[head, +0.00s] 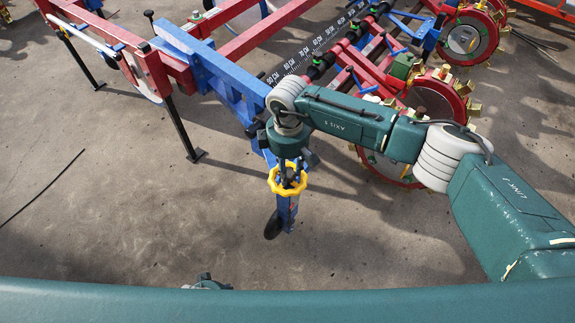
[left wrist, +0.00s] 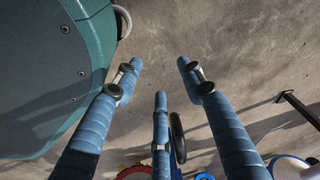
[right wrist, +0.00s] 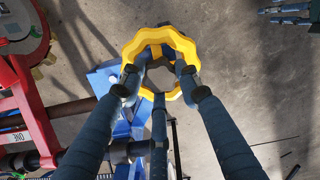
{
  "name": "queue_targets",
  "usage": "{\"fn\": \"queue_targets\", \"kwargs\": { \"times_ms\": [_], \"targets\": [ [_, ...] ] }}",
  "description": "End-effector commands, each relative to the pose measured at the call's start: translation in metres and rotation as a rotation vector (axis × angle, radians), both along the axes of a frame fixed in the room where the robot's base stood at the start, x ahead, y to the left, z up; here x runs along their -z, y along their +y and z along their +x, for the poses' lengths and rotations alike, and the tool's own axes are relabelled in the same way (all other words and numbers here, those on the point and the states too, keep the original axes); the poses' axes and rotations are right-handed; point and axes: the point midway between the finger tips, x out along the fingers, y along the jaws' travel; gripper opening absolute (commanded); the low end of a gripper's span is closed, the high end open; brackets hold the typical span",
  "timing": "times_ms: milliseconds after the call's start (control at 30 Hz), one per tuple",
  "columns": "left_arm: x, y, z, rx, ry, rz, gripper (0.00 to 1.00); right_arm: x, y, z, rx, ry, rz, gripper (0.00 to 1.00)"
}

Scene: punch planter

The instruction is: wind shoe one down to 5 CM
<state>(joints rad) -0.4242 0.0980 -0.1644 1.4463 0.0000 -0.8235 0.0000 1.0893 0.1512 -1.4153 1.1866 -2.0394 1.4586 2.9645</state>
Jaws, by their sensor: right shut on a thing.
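The yellow handwheel (head: 274,181) sits on top of a blue upright leg (head: 287,210). A dark rounded part (head: 272,226) shows at the leg's lower end, over the ground. My right gripper (head: 288,168) comes down on the handwheel from above. In the right wrist view the handwheel (right wrist: 160,36) lies at its fingertips (right wrist: 160,80), which are shut on it. My left gripper (left wrist: 160,68) is open and empty over bare ground in the left wrist view. I cannot read a depth mark on the leg.
The blue frame beam (head: 215,72) and red frame (head: 150,70) stand behind the leg. A black scale bar (head: 318,45) with white CM marks runs away from it. Red wheeled units (head: 435,95) stand to the right. Concrete ground (head: 120,225) in front is clear.

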Motion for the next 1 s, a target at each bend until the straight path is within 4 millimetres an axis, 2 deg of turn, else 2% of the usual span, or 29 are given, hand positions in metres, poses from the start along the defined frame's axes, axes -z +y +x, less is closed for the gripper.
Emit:
{"fn": "queue_targets", "kwargs": {
  "times_ms": [33,233,633,667,733,1000],
  "targets": [
    [0.003,0.000,-0.004,0.001,0.005,0.000,0.40,-0.002,-0.007,0.003,0.020,-0.003,-0.014,0.07],
    [0.012,0.001,-0.011,0.002,0.009,0.000,0.40,-0.001,-0.007,0.003,0.051,-0.003,-0.015,0.07],
    [0.014,0.002,-0.013,0.003,0.011,0.002,0.40,0.000,-0.008,0.002,0.055,-0.002,-0.016,0.07],
    [0.014,0.002,-0.013,0.003,0.011,0.002,0.40,0.000,-0.008,0.002,0.055,-0.002,-0.016,0.37],
    [0.014,0.002,-0.013,0.003,0.012,0.002,0.40,0.001,-0.008,0.002,0.055,-0.001,-0.016,0.51],
    [0.014,0.002,-0.012,0.002,0.011,0.001,0.40,0.001,-0.003,0.000,0.050,0.000,-0.008,0.52]
  ]
}}
